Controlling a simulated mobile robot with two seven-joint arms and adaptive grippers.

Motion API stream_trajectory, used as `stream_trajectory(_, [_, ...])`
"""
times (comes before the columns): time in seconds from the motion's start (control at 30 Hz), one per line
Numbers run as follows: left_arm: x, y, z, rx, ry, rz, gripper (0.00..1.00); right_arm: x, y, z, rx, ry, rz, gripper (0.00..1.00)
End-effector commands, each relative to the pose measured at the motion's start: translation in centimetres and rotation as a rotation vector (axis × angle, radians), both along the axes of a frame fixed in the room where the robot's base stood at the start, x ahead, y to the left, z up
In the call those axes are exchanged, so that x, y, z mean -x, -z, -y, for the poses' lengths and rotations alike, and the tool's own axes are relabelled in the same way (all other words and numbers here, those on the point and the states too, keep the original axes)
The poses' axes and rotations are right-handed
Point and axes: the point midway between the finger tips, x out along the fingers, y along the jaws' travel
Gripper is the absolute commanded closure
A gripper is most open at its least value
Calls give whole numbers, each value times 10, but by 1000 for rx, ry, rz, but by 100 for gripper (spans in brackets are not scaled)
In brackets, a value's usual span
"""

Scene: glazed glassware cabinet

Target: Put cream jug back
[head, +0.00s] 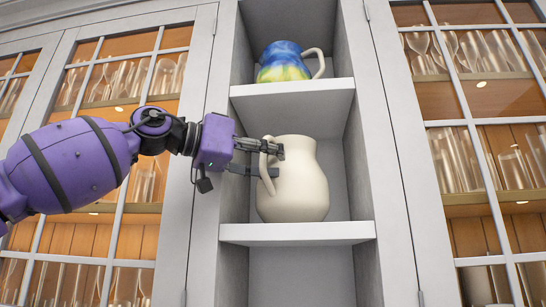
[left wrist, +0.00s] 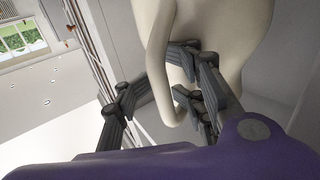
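The cream jug (head: 300,190) is upright in the open middle column of the cabinet, and appears to stand on the lower visible shelf (head: 300,232). Its handle is on the left side. My left gripper (head: 268,161) reaches in from the left at the handle, with its two fingers spread apart. In the left wrist view, the jug (left wrist: 235,25) fills the upper right and its handle passes between the fingers of the left gripper (left wrist: 160,85). A gap shows beside the handle, so the fingers do not look closed on it. My right gripper is not in view.
A blue, green and yellow jug (head: 283,63) stands on the shelf above (head: 290,88). Glazed doors with glassware flank the column on the left (head: 125,75) and right (head: 480,150). The column's side walls are close to the jug. The space below the lower shelf looks empty.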

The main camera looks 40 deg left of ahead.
Motion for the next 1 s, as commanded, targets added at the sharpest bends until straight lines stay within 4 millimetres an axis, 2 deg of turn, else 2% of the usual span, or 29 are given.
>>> stream_trajectory(0.27, [2,-2,-1,1,0,2,68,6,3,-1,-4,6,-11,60])
stream_trajectory(0.7, [59,-9,-23,1,2,13,68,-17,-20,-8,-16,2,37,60])
stream_trajectory(0.9, [85,-9,-35,-1,0,11,68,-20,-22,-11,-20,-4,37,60])
stream_trajectory(1.0, [95,-7,-40,-2,-1,5,68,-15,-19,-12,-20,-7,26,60])
